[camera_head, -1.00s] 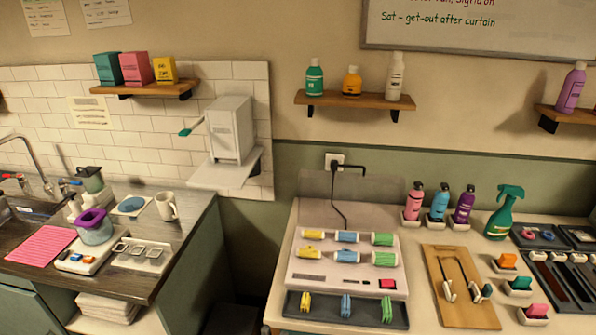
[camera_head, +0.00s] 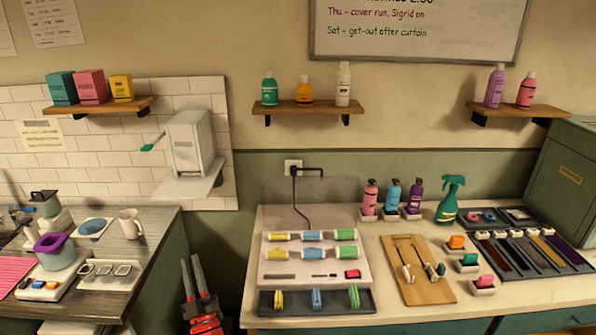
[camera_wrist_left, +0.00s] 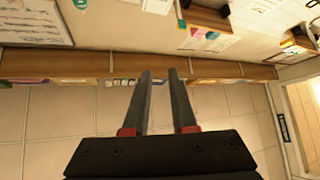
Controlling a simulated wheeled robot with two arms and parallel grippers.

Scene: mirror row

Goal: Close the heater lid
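The heater (camera_head: 315,262) is a pale box on the counter. Yellow, blue and green rollers sit in two rows on top, and a red switch is at its front right. Its lid (camera_head: 325,195) looks like a clear, faint panel standing up behind the rollers, so it is open. My left gripper (camera_head: 191,262) is low in the gap left of the heater counter, apart from the heater and lid. In the left wrist view its two dark fingers (camera_wrist_left: 159,75) are apart with nothing between them. My right gripper is in neither view.
A dark tray (camera_head: 270,303) with clips lies in front of the heater. A cord runs from the wall socket (camera_head: 293,167) down behind the lid. A wooden board (camera_head: 425,287) and several bottles stand to the right. A shelf (camera_head: 300,107) hangs above.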

